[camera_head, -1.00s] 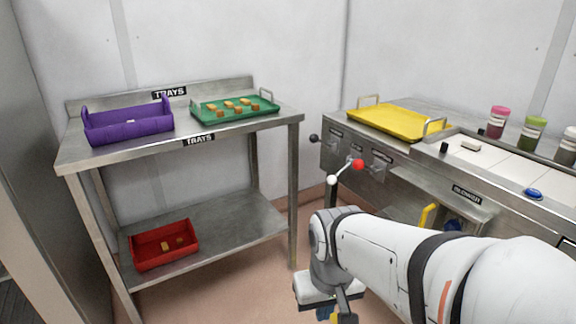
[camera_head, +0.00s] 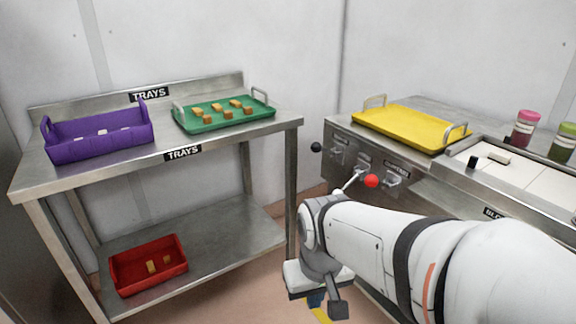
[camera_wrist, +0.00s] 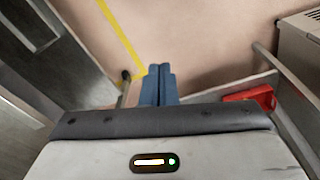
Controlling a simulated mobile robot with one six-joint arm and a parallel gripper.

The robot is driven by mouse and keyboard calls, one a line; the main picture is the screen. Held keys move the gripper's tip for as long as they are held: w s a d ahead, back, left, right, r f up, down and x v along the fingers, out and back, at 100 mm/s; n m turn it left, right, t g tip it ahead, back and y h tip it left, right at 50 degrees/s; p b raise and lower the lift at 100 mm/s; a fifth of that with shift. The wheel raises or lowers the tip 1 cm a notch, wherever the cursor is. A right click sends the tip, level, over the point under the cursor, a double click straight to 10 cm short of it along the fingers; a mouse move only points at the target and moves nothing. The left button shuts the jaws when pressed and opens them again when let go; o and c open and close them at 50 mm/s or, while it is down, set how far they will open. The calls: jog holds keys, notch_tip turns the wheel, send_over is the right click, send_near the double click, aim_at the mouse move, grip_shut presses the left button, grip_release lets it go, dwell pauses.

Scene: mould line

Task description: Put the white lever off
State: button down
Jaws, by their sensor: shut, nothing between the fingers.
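On the front panel of the right-hand counter, the pale rod of the white lever (camera_head: 353,181) slants down to the left in the head view. Its knob end is hidden behind my arm. A red-knobbed lever (camera_head: 371,181) is just right of it, and a black-knobbed lever (camera_head: 316,147) is to its left. My gripper (camera_wrist: 158,85) has blue fingers closed together and empty in the wrist view. In the head view it hangs low, in front of and below the levers, partly hidden by my wrist. A dark-knobbed rod (camera_wrist: 126,76) is left of the fingers in the wrist view.
The counter carries a yellow tray (camera_head: 399,128). A steel rack (camera_head: 225,201) at left holds a purple tray (camera_head: 97,139), a green tray (camera_head: 212,124) and, on its lower shelf, a red bin (camera_head: 149,284). Open floor lies between rack and counter.

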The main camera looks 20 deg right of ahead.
jog(key=shift+d, duration=0.15)
jog(key=w+d+f+m+t+h+p, duration=0.3)
jog(key=w+d+m+t, duration=0.6)
jog(key=w+d, duration=0.95)
jog(key=w+d+f+m+t+y, duration=0.2)
jog(key=d+m+t, duration=0.4)
jog(key=m, duration=0.6)
jog(key=shift+d+f+t+y+p, duration=0.35)
jog(key=shift+d+f+y, duration=0.2)
jog(key=shift+d, duration=0.5)
jog(key=shift+w, duration=0.15)
